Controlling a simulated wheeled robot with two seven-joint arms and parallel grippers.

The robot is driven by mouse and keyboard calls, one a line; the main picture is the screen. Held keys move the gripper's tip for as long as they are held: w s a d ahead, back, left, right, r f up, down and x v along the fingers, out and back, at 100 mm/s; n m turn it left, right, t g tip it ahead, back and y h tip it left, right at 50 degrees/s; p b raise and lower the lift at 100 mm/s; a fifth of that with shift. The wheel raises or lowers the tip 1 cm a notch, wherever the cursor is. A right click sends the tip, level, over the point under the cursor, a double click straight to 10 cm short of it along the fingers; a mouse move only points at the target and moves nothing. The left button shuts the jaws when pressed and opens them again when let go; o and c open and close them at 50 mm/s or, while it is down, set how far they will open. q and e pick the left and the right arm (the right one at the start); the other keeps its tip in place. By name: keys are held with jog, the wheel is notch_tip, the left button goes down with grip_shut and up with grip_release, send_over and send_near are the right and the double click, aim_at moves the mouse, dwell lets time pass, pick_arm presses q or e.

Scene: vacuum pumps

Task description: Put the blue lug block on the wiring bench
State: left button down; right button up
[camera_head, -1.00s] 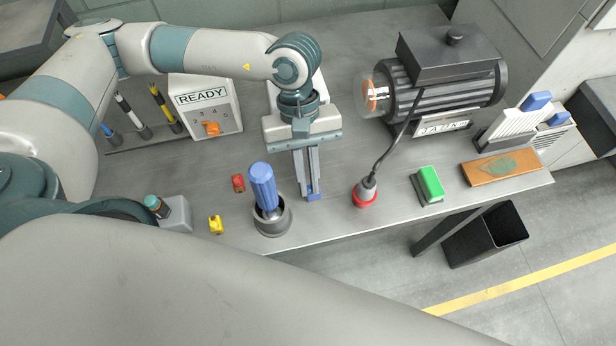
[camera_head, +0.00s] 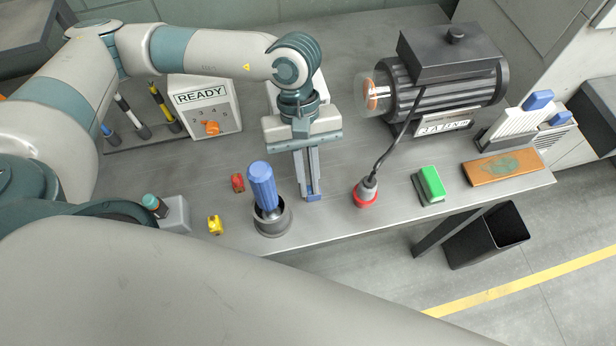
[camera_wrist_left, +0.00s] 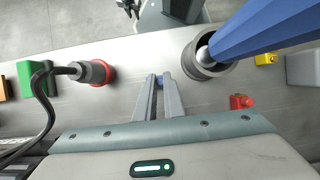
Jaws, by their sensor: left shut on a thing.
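A small blue lug block (camera_head: 311,196) is between the fingertips of my left gripper (camera_head: 312,192), low over the front part of the metal wiring bench (camera_head: 330,225). The block also shows as a bit of blue between the fingertips in the left wrist view (camera_wrist_left: 160,82). My left gripper is shut on it, with the fingers pointing down. I cannot tell whether the block touches the bench top. My right gripper is not in view.
A blue-handled tool stands in a grey cup (camera_head: 272,222) just left of my gripper. A red lug block (camera_head: 238,182) and a yellow one (camera_head: 215,225) lie further left. A red plug (camera_head: 366,193) stands to the right, cabled to the motor (camera_head: 440,80).

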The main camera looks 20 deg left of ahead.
pick_arm(q)
jog(key=shift+f, duration=0.1)
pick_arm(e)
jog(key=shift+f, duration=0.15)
pick_arm(q)
jog(key=c, duration=1.8)
grip_release()
